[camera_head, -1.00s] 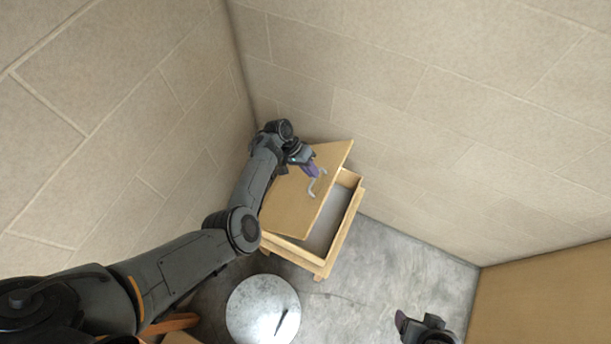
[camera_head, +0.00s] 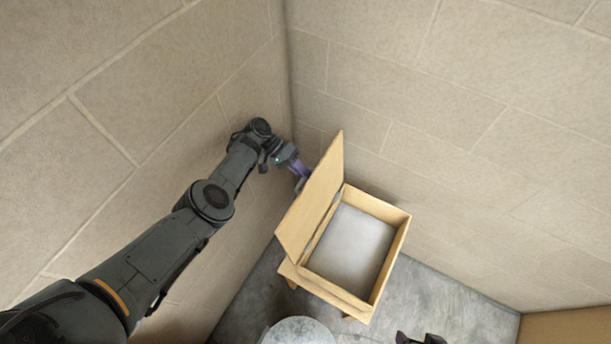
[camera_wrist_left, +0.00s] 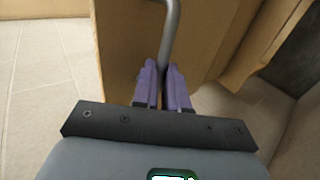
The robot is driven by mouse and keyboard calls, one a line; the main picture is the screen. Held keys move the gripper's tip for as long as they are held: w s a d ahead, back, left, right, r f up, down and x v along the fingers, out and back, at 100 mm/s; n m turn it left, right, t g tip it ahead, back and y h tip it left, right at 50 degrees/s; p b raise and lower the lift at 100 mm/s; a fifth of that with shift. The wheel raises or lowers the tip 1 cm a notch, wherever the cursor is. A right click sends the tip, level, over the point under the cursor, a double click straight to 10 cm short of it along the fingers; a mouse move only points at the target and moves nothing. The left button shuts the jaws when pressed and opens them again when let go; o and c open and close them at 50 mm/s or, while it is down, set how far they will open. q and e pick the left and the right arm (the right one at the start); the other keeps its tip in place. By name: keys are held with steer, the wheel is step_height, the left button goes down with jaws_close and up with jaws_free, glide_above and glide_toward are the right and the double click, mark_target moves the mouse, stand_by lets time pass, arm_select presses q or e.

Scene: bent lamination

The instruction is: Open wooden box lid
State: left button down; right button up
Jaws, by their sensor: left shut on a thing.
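The wooden box (camera_head: 385,279) stands in the corner with its lid (camera_head: 314,196) swung up, tilted steeply at the left side. The grey interior floor of the box shows and looks empty. My left gripper (camera_head: 302,180) is on the left side of the raised lid, partly hidden behind it. In the left wrist view the purple fingers (camera_wrist_left: 162,88) are shut on the grey metal handle (camera_wrist_left: 171,35), with the lid's wooden face behind it. The handle is hidden in the head view. Only a dark part of my right arm (camera_head: 420,338) shows at the bottom edge; its fingers cannot be made out.
Block walls (camera_head: 470,120) stand close behind the box and to the left of my left arm. A round grey metal top (camera_head: 298,332) is in front of the box. Bare concrete floor (camera_head: 460,300) lies to the right.

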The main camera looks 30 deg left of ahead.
arm_select(q)
steer(key=shift+s+d+f+h+b, duration=0.15)
steer(key=shift+f+h+b, duration=0.1)
steer(key=shift+f, duration=0.2)
steer(key=shift+s+f+h+b, duration=0.15)
steer(key=shift+f+h+b, duration=0.1)
steer(key=shift+f, duration=0.15)
arm_select(e)
steer(key=shift+x, duration=0.85)
arm_select(q)
steer(key=shift+d, duration=0.1)
arm_select(e)
steer(key=shift+s+d, duration=0.15)
steer(key=shift+d, duration=0.05)
arm_select(q)
steer(key=c, duration=1.5)
jaws_free()
steer(key=o, duration=0.3)
steer(key=shift+s+d, duration=0.2)
steer(key=shift+o, duration=0.2)
steer(key=shift+a+r, duration=0.1)
steer(key=shift+a, duration=0.15)
arm_select(e)
steer(key=shift+s, duration=0.3)
steer(key=shift+r, duration=0.1)
